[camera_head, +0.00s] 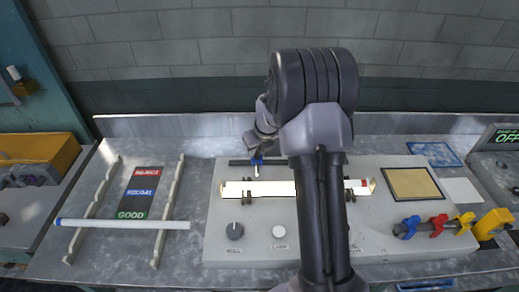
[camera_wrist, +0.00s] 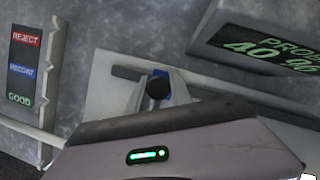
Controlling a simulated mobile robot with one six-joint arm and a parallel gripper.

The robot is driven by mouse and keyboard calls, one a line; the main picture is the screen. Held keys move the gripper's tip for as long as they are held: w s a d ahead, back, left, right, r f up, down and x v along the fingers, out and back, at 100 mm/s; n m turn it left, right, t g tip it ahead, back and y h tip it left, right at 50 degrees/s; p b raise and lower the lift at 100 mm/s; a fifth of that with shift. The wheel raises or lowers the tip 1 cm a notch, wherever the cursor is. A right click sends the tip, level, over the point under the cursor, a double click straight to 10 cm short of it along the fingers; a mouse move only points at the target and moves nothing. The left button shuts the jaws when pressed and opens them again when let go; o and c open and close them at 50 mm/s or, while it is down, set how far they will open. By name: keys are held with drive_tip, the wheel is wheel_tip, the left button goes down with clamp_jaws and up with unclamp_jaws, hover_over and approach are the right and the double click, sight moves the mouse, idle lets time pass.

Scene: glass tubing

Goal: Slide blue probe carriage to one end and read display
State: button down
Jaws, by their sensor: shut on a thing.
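The blue probe carriage (camera_head: 257,160) sits on a dark rail (camera_head: 238,162) behind a glowing tube. My gripper (camera_head: 258,152) reaches down to it from behind and is shut on it. In the wrist view the blue carriage (camera_wrist: 163,74) shows with a black round knob (camera_wrist: 158,88) between my pale fingers (camera_wrist: 159,92). The dark rail (camera_wrist: 128,73) runs past both sides. The display (camera_wrist: 265,45) at the upper right of the wrist view reads "PRO…" with green "40" and what looks like a percent sign; its right edge is cut off.
The glowing tube (camera_head: 270,188) lies on supports on the grey bench unit (camera_head: 290,243), partly hidden by my arm. Two knobs (camera_head: 235,231) (camera_head: 279,232) stand in front. A white tube (camera_head: 123,224) lies across two rails at left, beside a REJECT/RECOAT/GOOD board (camera_head: 140,193). Coloured clamps (camera_head: 437,222) stand at right.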

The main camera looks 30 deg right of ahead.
drive_tip(key=c, duration=1.2)
unclamp_jaws()
drive_tip(key=shift+o, duration=0.2)
drive_tip(key=p+v, duration=0.4)
drive_tip(key=v, duration=1.3)
drive_tip(key=shift+r, duration=0.25)
drive_tip(key=s+a+r+n+t+y+b, duration=0.1)
drive_tip(key=s+a+n+b, duration=0.5)
drive_tip(key=a+n, duration=0.45)
drive_tip(key=s+a+n+b, duration=0.3)
drive_tip(key=s+a+n, duration=0.5)
drive_tip(key=a+n, duration=0.25)
drive_tip(key=s+a+f+n+y+b, duration=0.1)
drive_tip(key=s+a+f+n+b, duration=0.1)
drive_tip(key=s+n, duration=0.7)
drive_tip(key=a+f+n, duration=0.1)
drive_tip(key=a+n, duration=0.1)
drive_tip(key=shift+s+f+n+b, duration=0.35)
drive_tip(key=shift+n, duration=0.05)
